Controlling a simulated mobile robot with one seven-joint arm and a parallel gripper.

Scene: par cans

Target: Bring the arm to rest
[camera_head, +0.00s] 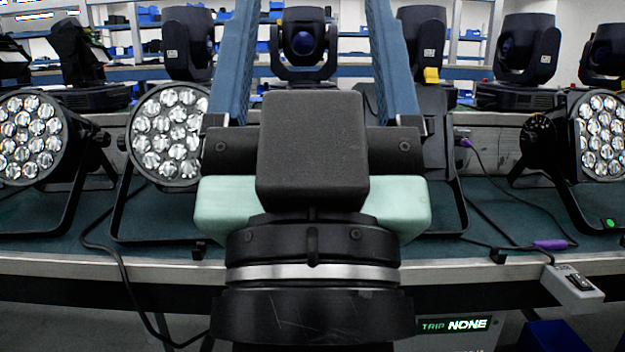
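My gripper (311,12) is in the middle of the camera_head view, seen from behind its wrist. Its two long blue fingers stand wide apart and run up to the top edge of the picture, where their ends may be cut off. I see nothing held between them; a moving-head light shows in the background there. The black and pale green gripper body hides the middle of the bench. Par cans with many round lenses stand at far left (33,138), left of centre (165,135) and far right (603,138). Another fixture behind my gripper is mostly hidden.
The par cans stand on a dark green bench (160,225) with a metal front edge. Moving-head lights (527,50) line the back. A cable with a purple connector (550,244) lies at right, near a switch box (572,285). A panel (455,326) reads "TRIP NONE".

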